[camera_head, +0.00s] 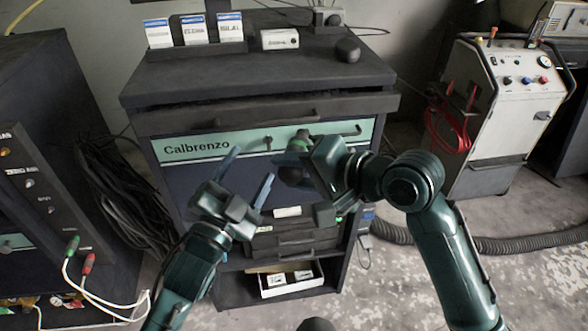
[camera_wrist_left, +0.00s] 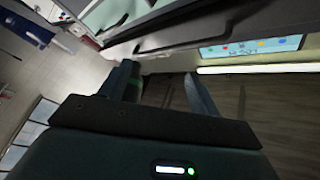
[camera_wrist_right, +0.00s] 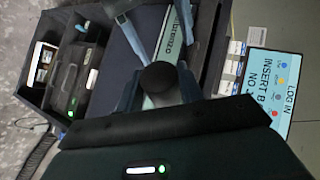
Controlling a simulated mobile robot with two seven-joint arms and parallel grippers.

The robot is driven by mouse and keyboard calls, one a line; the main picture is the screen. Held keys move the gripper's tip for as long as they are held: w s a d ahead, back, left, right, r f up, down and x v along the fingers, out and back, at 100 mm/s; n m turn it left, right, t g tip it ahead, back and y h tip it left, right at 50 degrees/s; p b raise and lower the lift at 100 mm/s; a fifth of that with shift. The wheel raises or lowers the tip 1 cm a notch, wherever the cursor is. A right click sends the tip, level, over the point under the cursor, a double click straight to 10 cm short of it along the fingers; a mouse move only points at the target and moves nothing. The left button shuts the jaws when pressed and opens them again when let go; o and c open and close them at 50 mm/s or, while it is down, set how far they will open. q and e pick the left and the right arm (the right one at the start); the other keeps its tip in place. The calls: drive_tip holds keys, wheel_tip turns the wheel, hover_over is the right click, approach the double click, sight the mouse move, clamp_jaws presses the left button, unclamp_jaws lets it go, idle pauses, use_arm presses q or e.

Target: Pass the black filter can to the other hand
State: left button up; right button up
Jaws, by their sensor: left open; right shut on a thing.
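My right gripper (camera_head: 296,170) is shut on the black filter can (camera_head: 291,175), in front of the cabinet. In the right wrist view the can's round dark end (camera_wrist_right: 158,76) shows between the fingers. My left gripper (camera_head: 247,176) is open and empty, to the left of the can and apart from it, fingers pointing up toward the cabinet. Its two spread fingers also show in the left wrist view (camera_wrist_left: 160,84). Part of the can is hidden by the right gripper in the head view.
The dark Calbrenzo cabinet (camera_head: 160,185) stands close behind both grippers, with boxes (camera_head: 193,30) and a black rounded object (camera_head: 348,50) on top. A white box (camera_head: 290,284) sits on its low shelf. A white machine (camera_head: 500,90) stands right; a dark panel unit (camera_head: 35,200) left.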

use_arm(q)
drive_tip(key=s+a+f+n+g+y, duration=0.1)
drive_tip(key=s+f+n+g, duration=0.3)
drive_tip(key=s+f, duration=0.4)
drive_tip(key=s+a+f+n+g+y, duration=0.2)
drive_tip(key=s+f+n+g, duration=0.3)
drive_tip(key=f, duration=1.2)
drive_tip(key=s, duration=0.4)
drive_tip(key=shift+s+n, duration=0.15)
drive_tip(key=shift+n, duration=0.25)
